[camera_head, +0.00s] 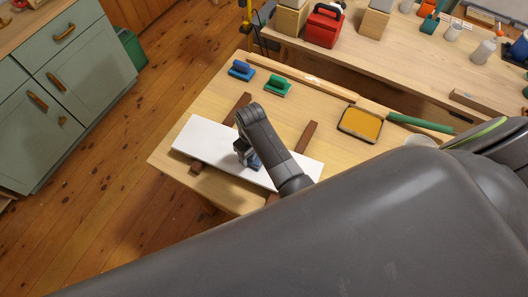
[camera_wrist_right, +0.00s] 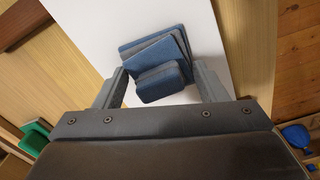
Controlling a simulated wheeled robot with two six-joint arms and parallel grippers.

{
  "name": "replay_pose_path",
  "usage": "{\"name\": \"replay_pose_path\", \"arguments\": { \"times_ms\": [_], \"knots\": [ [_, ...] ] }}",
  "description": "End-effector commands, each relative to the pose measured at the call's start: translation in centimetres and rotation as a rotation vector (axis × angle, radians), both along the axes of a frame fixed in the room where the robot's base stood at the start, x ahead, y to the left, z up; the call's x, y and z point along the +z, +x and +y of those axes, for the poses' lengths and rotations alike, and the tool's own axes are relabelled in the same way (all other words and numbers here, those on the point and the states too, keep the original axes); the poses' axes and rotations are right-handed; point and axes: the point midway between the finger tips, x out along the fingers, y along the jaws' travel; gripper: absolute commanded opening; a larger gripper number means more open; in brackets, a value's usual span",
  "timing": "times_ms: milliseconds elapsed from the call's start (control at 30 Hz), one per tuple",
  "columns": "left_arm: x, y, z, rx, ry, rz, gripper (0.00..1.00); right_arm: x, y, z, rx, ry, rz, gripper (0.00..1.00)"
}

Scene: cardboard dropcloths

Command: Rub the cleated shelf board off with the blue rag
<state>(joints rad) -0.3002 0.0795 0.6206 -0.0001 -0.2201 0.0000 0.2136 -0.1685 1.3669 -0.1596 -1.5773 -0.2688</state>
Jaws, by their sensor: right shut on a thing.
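The shelf board (camera_head: 200,140) is a long white board lying across dark brown wooden strips (camera_head: 306,136) on the work table. It also shows as a white surface in the right wrist view (camera_wrist_right: 95,25). My right gripper (camera_head: 249,158) is over the middle of the board, pointing down. It is shut on the blue rag (camera_wrist_right: 160,82), a folded layered pad between the two fingers in the right wrist view. The rag is low against the board and mostly hidden by my wrist in the head view. My left gripper is not in view.
A tray of orange-yellow stuff (camera_head: 361,124) and a green roll (camera_head: 420,123) lie to the right. A second bench (camera_head: 400,60) stands behind. My arm hides the front right.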

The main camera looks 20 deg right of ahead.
Motion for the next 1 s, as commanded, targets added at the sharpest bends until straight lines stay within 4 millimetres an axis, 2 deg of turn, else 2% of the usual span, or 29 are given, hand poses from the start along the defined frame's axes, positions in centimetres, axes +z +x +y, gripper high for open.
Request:
{"name": "replay_pose_path", "arguments": {
  "times_ms": [167, 467, 733, 1000],
  "knots": [
    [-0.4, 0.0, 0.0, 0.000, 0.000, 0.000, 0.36, 0.0, 1.2, 1.1, 0.001, 0.000, 0.000, 0.53],
    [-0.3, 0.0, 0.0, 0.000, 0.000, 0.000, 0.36, 0.2, 1.2, 1.1, 0.000, -0.001, 0.000, 0.53],
    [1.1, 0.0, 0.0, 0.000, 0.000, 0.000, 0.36, 3.1, 1.3, 1.1, 0.000, 0.000, -0.003, 0.53],
    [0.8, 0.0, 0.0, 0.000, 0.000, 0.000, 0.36, 5.0, 1.2, 1.1, 0.000, -0.001, -0.001, 0.53]
  ]
}}
